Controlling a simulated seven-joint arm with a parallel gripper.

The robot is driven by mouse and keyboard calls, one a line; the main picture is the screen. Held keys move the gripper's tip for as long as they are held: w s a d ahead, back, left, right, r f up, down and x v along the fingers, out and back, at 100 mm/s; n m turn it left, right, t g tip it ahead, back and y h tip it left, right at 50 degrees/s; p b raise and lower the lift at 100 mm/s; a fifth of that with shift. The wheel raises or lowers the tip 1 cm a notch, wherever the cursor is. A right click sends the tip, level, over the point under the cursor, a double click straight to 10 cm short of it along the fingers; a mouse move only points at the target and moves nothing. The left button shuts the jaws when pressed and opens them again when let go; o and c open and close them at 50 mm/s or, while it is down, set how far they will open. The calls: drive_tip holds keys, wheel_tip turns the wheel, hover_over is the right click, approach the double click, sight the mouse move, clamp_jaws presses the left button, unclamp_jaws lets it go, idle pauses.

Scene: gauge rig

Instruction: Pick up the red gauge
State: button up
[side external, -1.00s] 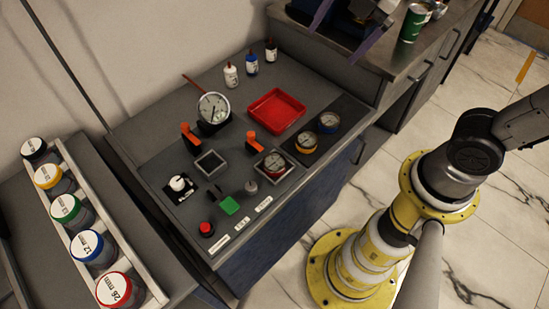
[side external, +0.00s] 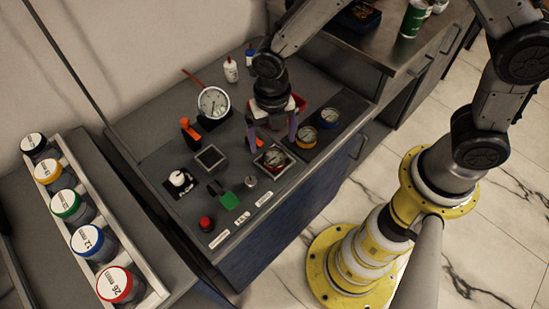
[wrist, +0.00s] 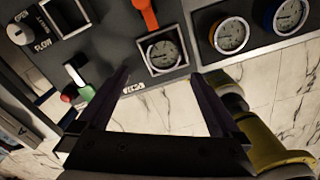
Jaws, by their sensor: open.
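The red gauge (side external: 273,159) is a round dial with a red rim, set in a square holder near the front of the panel. In the wrist view, the gauge (wrist: 163,52) shows beyond and between my fingers, its rim looking dark. My gripper (side external: 272,143) points down above the holder, open and empty, with its purple fingers spread to either side. In the wrist view, my gripper (wrist: 167,76) has nothing between its fingertips. Whether the fingertips are level with the gauge is hard to tell.
An orange-rimmed gauge (side external: 306,137) and a blue-rimmed gauge (side external: 328,117) sit right of the holder. My gripper partly hides the red tray (side external: 301,103).

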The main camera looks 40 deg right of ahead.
sight(274, 157)
drive_tip(key=shift+w+d+f, duration=0.1)
drive_tip(key=shift+d+f, duration=0.1)
drive_tip(key=shift+f, duration=1.7)
drive_tip(key=shift+d+f, duration=0.15)
drive_tip(key=shift+f, duration=1.7)
clamp_jaws()
drive_tip(key=shift+r, duration=0.15)
